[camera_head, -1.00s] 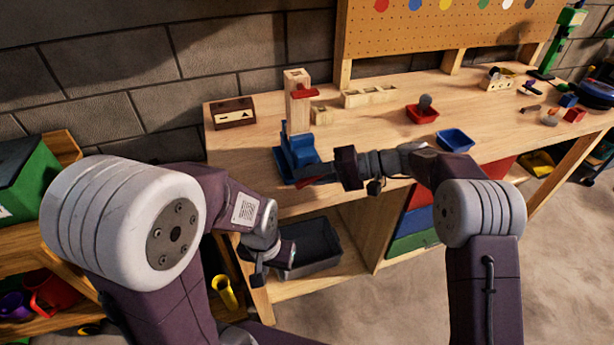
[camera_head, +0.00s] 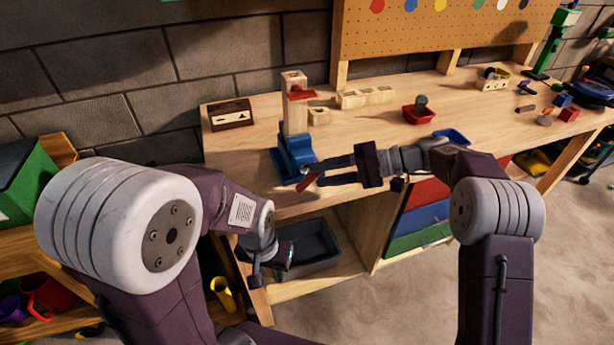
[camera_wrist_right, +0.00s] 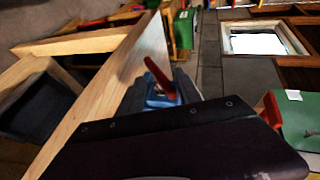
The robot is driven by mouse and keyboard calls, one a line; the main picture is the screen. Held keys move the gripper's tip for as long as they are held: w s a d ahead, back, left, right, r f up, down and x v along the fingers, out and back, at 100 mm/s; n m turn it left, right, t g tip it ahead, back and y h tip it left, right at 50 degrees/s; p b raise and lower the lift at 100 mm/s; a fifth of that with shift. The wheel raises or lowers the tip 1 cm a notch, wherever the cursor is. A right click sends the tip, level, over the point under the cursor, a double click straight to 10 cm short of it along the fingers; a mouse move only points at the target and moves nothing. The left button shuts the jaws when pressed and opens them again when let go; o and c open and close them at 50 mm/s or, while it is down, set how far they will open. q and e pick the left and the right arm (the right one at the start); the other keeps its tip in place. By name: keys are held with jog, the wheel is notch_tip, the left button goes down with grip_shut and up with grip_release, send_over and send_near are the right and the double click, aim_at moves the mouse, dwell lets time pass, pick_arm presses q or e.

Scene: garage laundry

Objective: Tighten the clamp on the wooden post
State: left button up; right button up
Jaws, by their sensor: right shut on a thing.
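The wooden post (camera_head: 294,118) stands upright at the left part of the workbench, with a red piece (camera_head: 301,93) near its top. A blue clamp (camera_head: 290,158) is at its foot. A red lever (camera_head: 311,178) slants at the clamp's front; it also shows in the right wrist view (camera_wrist_right: 159,76), rising from the blue body (camera_wrist_right: 160,98). My right gripper (camera_head: 318,174) is shut on the red lever, its fingers reaching in from the right. My left gripper (camera_head: 262,272) hangs low in front of the bench, away from the post; its finger gap is unclear.
On the workbench (camera_head: 375,125) are a dark-fronted wooden box (camera_head: 229,115), wooden blocks (camera_head: 366,97), a red tray (camera_head: 417,114) and a blue tray (camera_head: 452,137). A dark bin (camera_head: 312,250) sits on the shelf below. Bare bench top lies between post and trays.

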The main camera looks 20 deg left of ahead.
aim_at(317, 177)
jog(key=shift+v, duration=1.9)
jog(key=shift+d+f, duration=0.15)
jog(key=shift+d, duration=0.05)
jog(key=d+r+p, duration=0.6)
jog(key=d+r, duration=0.1)
jog(key=shift+r, duration=0.3)
jog(key=shift+w+d, duration=0.1)
jog(key=shift+w, duration=0.05)
